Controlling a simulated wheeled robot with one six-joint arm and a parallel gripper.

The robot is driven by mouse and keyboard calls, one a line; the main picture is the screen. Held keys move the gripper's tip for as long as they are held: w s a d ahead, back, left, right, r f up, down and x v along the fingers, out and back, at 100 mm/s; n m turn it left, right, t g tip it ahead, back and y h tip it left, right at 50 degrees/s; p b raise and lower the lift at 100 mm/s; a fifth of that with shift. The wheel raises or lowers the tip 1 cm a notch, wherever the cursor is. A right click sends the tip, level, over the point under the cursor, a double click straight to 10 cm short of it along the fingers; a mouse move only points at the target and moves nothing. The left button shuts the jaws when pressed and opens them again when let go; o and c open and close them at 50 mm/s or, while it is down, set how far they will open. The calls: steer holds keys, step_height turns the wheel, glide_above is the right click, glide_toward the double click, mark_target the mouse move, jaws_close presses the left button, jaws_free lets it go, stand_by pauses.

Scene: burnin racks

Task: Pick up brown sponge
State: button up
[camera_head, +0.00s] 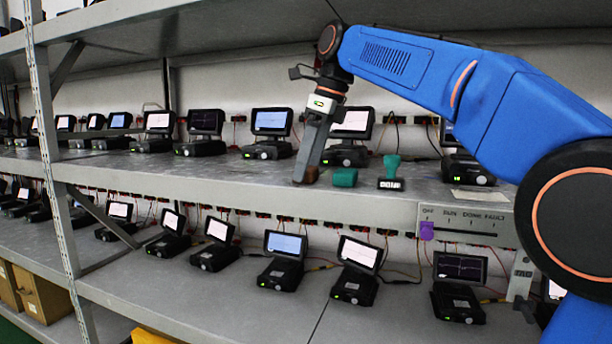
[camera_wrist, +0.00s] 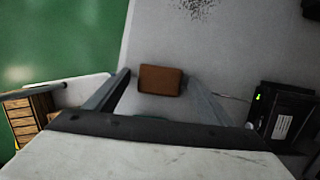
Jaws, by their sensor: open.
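The brown sponge (camera_wrist: 161,80) lies on the grey shelf, near its front edge, and sits between my gripper's two fingers in the wrist view. In the head view only a small part of the sponge (camera_head: 311,175) shows beside the fingers. My gripper (camera_head: 301,172) points down at the middle shelf, with its fingertips close to the shelf surface. In the wrist view my gripper (camera_wrist: 160,85) is open, one finger on each side of the sponge, with gaps on both sides. I cannot tell how far down the fingers reach around it.
A green block (camera_head: 344,178) and a green-handled stamp (camera_head: 391,172) stand just right of the sponge. Several devices with screens line the back of the shelf. A black device (camera_wrist: 283,120) is at right in the wrist view. The shelf's front edge (camera_wrist: 127,40) is close on the left.

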steer(key=shift+f, duration=0.1)
steer(key=c, duration=1.1)
steer(key=shift+r, duration=1.6)
steer(key=shift+s+a+r, duration=0.1)
steer(key=shift+r, duration=0.15)
steer(key=s+a, duration=0.2)
steer(key=s, duration=0.3)
steer(key=s+a, duration=0.2)
steer(key=s, duration=0.4)
steer(key=s+a, duration=0.2)
steer(key=s, duration=0.3)
steer(key=shift+s+f, duration=0.1)
steer(key=shift+s, duration=0.25)
